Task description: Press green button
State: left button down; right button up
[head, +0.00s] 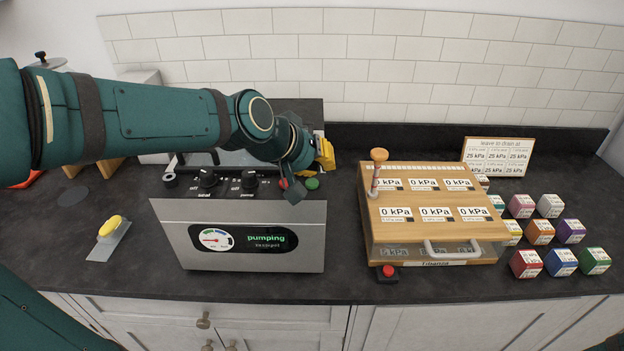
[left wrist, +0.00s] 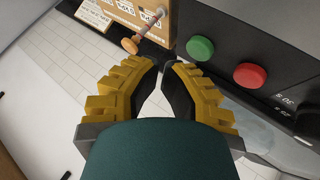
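The green button (head: 312,183) is a round cap on the top right of the pump box (head: 238,236), beside a red button (head: 283,184). In the left wrist view the green button (left wrist: 200,48) is just beyond the fingertips to the upper right, with the red button (left wrist: 250,76) right of it. My left gripper (head: 326,152) is by the back right corner of the box, behind the buttons and partly hidden by its own wrist. Its yellow fingers (left wrist: 162,65) converge with tips almost together, holding nothing, apart from the green button. My right gripper is out of view.
Two knobs (head: 208,180) stand left of the buttons; the box display (head: 243,239) reads "pumping". A wooden-topped chamber (head: 440,225) with an upright lever (head: 378,158) stands to the right, with several coloured cubes (head: 540,232) beyond.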

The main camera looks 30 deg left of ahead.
aim_at(318, 181)
pick_arm(q)
jog(key=shift+r+p, duration=1.85)
jog(key=shift+r, duration=0.6)
